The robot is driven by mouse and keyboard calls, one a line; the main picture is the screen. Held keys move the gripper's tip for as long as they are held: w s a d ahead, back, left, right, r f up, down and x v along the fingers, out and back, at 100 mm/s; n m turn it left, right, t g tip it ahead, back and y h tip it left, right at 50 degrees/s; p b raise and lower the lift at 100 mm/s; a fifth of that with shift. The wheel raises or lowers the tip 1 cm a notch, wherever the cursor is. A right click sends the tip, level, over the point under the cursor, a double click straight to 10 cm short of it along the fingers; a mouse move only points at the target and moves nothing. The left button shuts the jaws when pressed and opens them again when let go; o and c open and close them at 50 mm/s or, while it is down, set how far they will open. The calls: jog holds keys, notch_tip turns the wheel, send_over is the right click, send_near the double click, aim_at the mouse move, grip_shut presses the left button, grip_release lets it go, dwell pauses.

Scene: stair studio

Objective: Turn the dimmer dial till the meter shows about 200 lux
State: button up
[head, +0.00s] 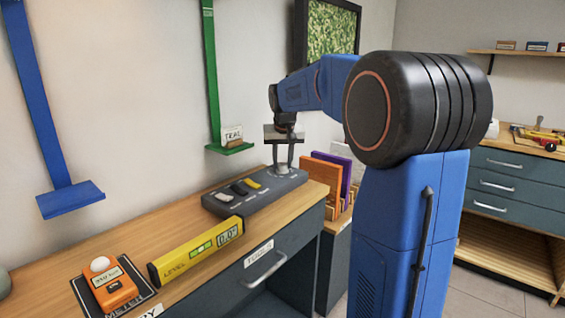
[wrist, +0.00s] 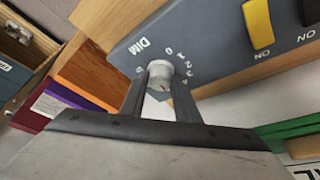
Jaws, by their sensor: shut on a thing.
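The dimmer dial (head: 283,170) is a pale round knob on the right end of a dark grey control box (head: 230,208). In the wrist view the dial (wrist: 160,70) sits beside the printed word DIM and a ring of numbers. My gripper (head: 284,160) points down over it, and its two fingers (wrist: 160,82) are closed on the knob's sides. The pointer's exact setting is partly hidden by the fingers. The orange light meter (head: 115,292) with a white dome lies on a dark mat at the front left; its display is too small to read surely.
A yellow level (head: 195,250) lies on the bench between meter and box. Switches (head: 240,187) sit left of the dial. Coloured boards (head: 322,172) stand right of the box. A green wall bracket (head: 229,148) and a blue one (head: 70,198) stick out above the bench.

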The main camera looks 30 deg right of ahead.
jog(key=shift+n, duration=0.4)
jog(key=n, duration=0.1)
jog(key=n+y, duration=0.1)
jog(key=shift+d+n+t, duration=0.2)
jog(key=shift+n+t, duration=0.1)
jog(key=shift+n, duration=0.1)
jog(key=n+y, duration=0.1)
jog(key=n, duration=0.2)
jog(key=shift+d+n+y, duration=0.1)
jog(key=shift+n+y, duration=0.2)
jog(key=n+y, duration=0.1)
jog(key=n, duration=0.2)
jog(key=n+g+y, duration=0.1)
jog(key=n, duration=0.2)
jog(key=shift+d, duration=0.15)
jog(key=shift+n, duration=0.3)
jog(key=o, duration=1)
jog(key=shift+o, duration=0.2)
